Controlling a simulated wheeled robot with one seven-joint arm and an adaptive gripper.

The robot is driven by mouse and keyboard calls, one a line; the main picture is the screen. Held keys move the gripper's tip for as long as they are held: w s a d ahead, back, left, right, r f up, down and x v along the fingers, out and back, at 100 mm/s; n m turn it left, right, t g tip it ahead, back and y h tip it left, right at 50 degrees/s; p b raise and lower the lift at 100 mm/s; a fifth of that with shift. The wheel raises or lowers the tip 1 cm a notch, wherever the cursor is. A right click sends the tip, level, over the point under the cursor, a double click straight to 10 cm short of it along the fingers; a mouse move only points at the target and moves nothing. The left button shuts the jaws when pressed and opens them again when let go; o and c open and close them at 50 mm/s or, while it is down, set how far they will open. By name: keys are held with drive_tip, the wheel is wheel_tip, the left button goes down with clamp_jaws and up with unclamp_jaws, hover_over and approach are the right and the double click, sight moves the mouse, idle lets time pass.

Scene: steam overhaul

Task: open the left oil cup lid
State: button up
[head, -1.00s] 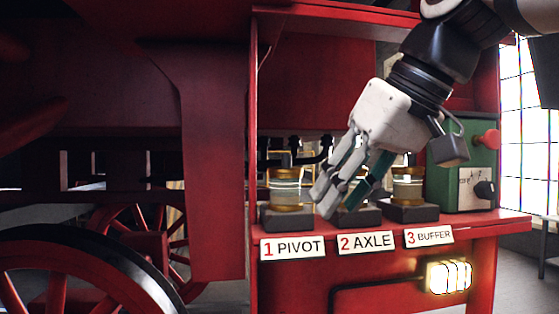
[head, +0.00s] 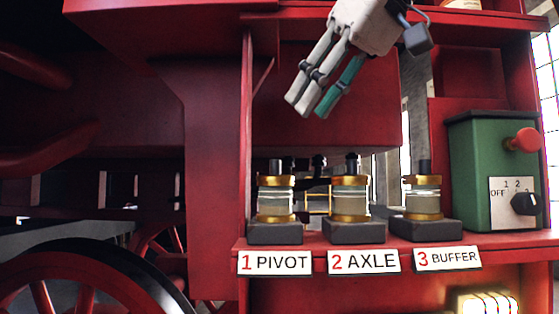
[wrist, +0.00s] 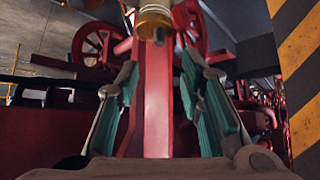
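The left oil cup (head: 276,204) is a glass cup with brass bands on a dark block above the "1 PIVOT" label. Its lid (head: 276,181) is a brass cap with a dark knob on top, and it looks closed. My gripper (head: 309,108) is above and a little right of this cup, pointing down and left, apart from everything. In the wrist view my gripper (wrist: 160,82) has its two teal-padded fingers apart with nothing held. A brass piece with a dark tip (wrist: 155,18) shows at the top there; I cannot tell which cup it belongs to.
The axle cup (head: 350,202) and buffer cup (head: 423,202) stand to the right on the red shelf. A green switch box (head: 480,160) with a red knob and a dial is at the right. A red overhang is above. A striped post (wrist: 297,70) shows in the wrist view.

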sight(280, 175)
drive_tip(key=x, duration=1)
drive_tip(key=shift+w+a+f+b, duration=0.15)
drive_tip(key=shift+f+b, duration=0.15)
drive_tip(key=shift+b, duration=0.1)
drive_tip(key=shift+c, duration=0.4)
clamp_jaws()
